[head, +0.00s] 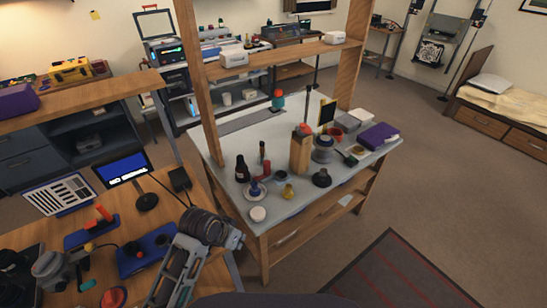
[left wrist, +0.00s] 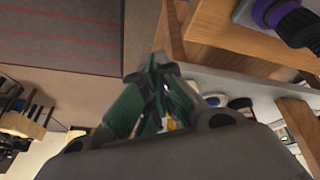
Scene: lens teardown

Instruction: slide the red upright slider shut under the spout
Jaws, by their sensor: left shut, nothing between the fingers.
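I cannot make out a spout, nor tell for sure which thing is the red upright slider. On the left workbench, a blue base (head: 78,238) carries a red upright piece (head: 104,212), slightly tilted. On the grey-topped table, a small red piece (head: 263,171) stands among bottles, and a tall wooden block (head: 299,154) has a red top (head: 304,129). My left gripper (head: 238,241) is at the near left corner of that table, apart from all of these. In the left wrist view its green fingers (left wrist: 163,88) are shut and empty. My right gripper is not in view.
The left workbench holds a screen (head: 124,170). Open floor lies to the right.

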